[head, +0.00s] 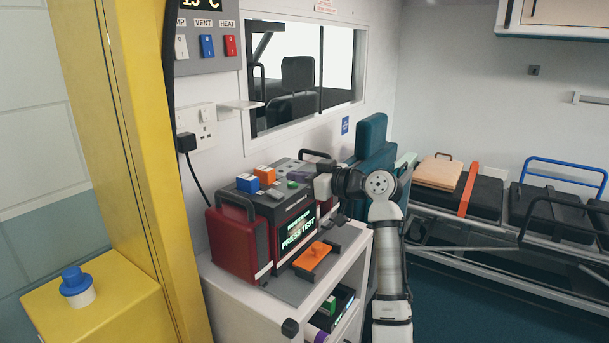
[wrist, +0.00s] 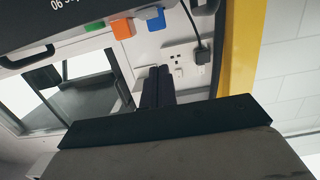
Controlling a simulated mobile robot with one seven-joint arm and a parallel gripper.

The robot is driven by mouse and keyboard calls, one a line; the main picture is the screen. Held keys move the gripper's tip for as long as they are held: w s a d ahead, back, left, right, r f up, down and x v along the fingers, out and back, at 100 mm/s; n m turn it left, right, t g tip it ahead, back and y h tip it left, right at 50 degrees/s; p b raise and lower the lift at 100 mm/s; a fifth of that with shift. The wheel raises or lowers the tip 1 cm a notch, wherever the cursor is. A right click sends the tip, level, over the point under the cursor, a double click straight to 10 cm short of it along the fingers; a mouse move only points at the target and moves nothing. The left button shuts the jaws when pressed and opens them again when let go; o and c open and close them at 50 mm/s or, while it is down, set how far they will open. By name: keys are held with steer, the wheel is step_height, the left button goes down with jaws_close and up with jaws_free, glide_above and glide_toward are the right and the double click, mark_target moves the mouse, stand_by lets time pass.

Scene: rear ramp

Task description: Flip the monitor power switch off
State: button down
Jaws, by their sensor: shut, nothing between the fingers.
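The monitor (head: 298,213) is a dark unit with red sides and a green-lit screen reading "PRESS TEST". It stands on a white cabinet. Its top carries a blue block (head: 248,184), an orange block (head: 264,174) and a small green button (head: 292,184). I cannot tell which part is its power switch. My gripper (head: 301,175) is shut and empty, just above the monitor's top, right of the green button. In the wrist view my fingers (wrist: 157,88) are together, and the blue (wrist: 155,22), orange (wrist: 122,28) and green (wrist: 95,26) parts show beyond them. Contact with the monitor cannot be told.
A wall panel (head: 207,52) with white, blue and red rocker switches is at upper left. A wall socket (head: 203,124) with a black plug is below it. An orange-handled part (head: 314,257) lies on the cabinet (head: 262,309) in front. A yellow post (head: 150,170) stands left.

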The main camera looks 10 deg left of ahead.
steer(key=p, duration=0.2)
glide_above(279, 195)
steer(key=shift+s+d+f, duration=0.15)
step_height(279, 195, down, 4)
steer(key=shift+r+p, duration=0.25)
steer(key=shift+p, duration=0.7)
steer(key=shift+a+f, duration=0.2)
steer(key=shift+f, duration=0.3)
